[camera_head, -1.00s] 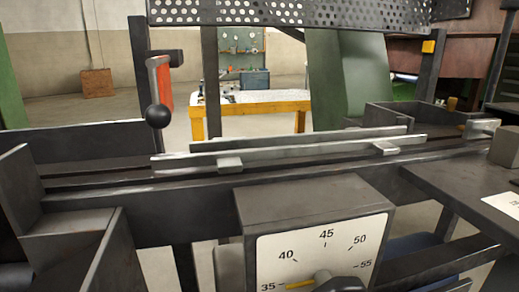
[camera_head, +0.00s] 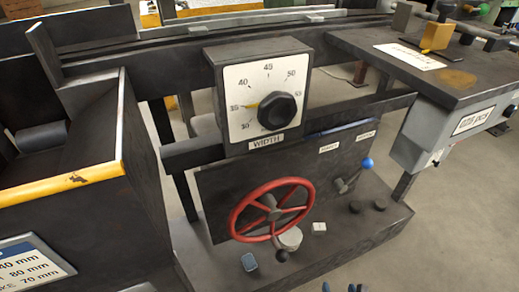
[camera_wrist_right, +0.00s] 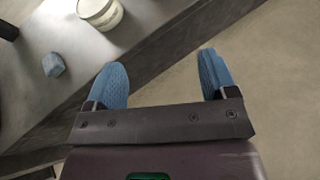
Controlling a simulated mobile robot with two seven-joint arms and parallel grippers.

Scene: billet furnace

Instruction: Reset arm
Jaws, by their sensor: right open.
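My right gripper (camera_head: 340,288) shows only as blue fingertips at the bottom edge of the head view. In the right wrist view its two blue fingers (camera_wrist_right: 161,72) stand wide apart with nothing between them. Below them in that view is the dark edge of a plinth and bare floor. My left gripper is in neither current view. The task names no object.
A width dial (camera_head: 267,99) has its yellow pointer near 35. Below are a red handwheel (camera_head: 242,221), a blue-knobbed lever (camera_head: 350,177) and a small blue block (camera_head: 250,262). A yellow-edged bin (camera_head: 97,173) stands left. Open floor (camera_head: 470,220) lies right.

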